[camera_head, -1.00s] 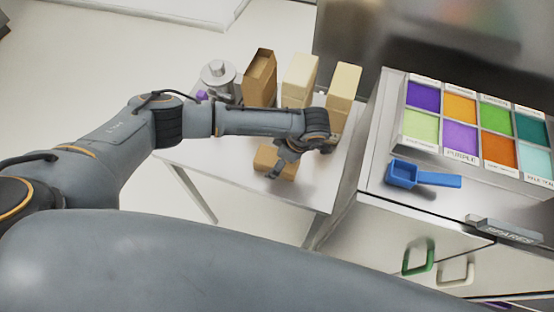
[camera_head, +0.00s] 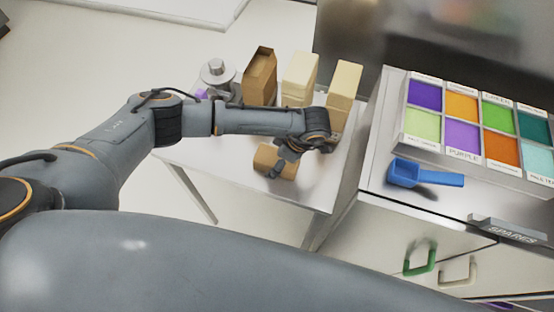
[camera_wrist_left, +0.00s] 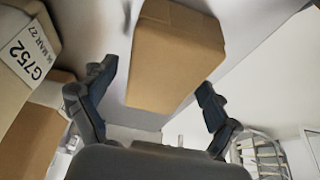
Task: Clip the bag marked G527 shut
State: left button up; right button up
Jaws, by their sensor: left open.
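My left gripper (camera_head: 281,160) is open over the front of the small white table. Its two fingers (camera_wrist_left: 157,95) stand wide apart in the left wrist view, on either side of a tan block-like package (camera_wrist_left: 178,55); I cannot tell whether they touch it. In the head view this package (camera_head: 265,158) lies partly hidden by the gripper. A cream bag (camera_head: 300,72) and another cream bag (camera_head: 346,80) stand behind the arm, beside a brown open-topped bag (camera_head: 259,75). A label reading G752 (camera_wrist_left: 27,60) shows in the left wrist view. No G527 marking is readable.
A metal canister (camera_head: 216,74) and a small purple item (camera_head: 201,95) sit at the table's back left. To the right, a counter holds a tray of coloured compartments (camera_head: 455,157) and a blue scoop (camera_head: 405,173). The table's front right is clear.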

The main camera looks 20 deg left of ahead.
aim_at(274, 155)
pick_arm(q)
jog(key=c, duration=1.2)
jog(key=shift+r, duration=0.1)
jog(key=shift+c, duration=0.2)
jog(key=shift+r+p, duration=0.25)
jog(key=shift+p, duration=0.2)
notch_tip(274, 155, up, 2)
jog(key=b, duration=0.3)
jog(key=shift+w+r, duration=0.15)
jog(key=shift+r, duration=0.1)
jog(key=s+d+r+b, duration=0.3)
jog(key=s+d+r, duration=0.4)
jog(key=s+r, duration=0.3)
jog(key=shift+s+d+r+b, duration=0.2)
jog(key=shift+s+b, duration=0.2)
jog(key=shift+s, duration=0.7)
